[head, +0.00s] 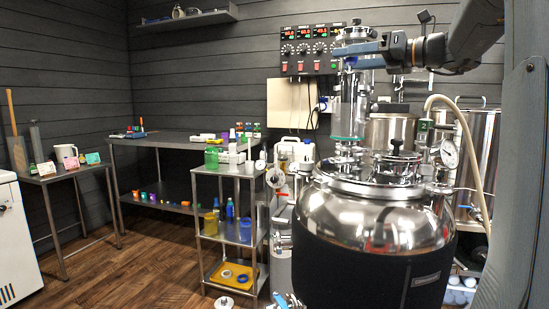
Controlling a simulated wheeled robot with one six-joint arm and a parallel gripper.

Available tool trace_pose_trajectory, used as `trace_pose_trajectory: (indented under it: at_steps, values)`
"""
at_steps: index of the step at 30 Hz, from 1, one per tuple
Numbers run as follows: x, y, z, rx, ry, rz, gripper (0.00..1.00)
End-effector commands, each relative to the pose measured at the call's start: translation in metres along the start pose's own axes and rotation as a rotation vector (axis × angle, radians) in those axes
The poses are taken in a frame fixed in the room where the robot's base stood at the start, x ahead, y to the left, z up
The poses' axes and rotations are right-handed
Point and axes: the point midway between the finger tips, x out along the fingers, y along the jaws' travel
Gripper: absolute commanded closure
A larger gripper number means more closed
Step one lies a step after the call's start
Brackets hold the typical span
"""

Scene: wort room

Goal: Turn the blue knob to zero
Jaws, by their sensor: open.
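A dark control panel (310,50) hangs on the back wall, with three red displays above a row of dark round dials (303,49) and red switches. I cannot clearly pick out a blue knob among them. The panel's right end is partly covered by the glass column and my arm. My arm comes in from the upper right, and my gripper (349,51) points left at its end, in front of the column top and right of the panel. It is open. Its fingertips are small and overlap the glass and metal behind, and nothing is seen held.
A steel vessel (370,215) with a dark jacket and glass column (347,112) fills the right foreground. A steel shelf cart (229,172) stands left of it. Two tables (175,142) (80,172) stand along the left.

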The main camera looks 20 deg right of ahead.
Motion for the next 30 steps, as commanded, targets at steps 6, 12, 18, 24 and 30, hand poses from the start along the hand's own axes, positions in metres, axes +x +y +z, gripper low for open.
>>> trace_pose_trajectory:
  at_steps: [6,12,18,24,30]
  values:
    - [0.0007,-0.0005,-0.0031,-0.003,-0.025,-0.073,0.54]
    - [0.0009,-0.0003,-0.0034,-0.003,-0.048,-0.144,0.54]
    - [0.0008,-0.0006,-0.0037,-0.002,-0.074,-0.222,0.54]
    - [0.0016,0.0003,-0.0039,-0.002,-0.103,-0.309,0.54]
    - [0.0016,0.0010,-0.0039,-0.001,-0.140,-0.419,0.54]
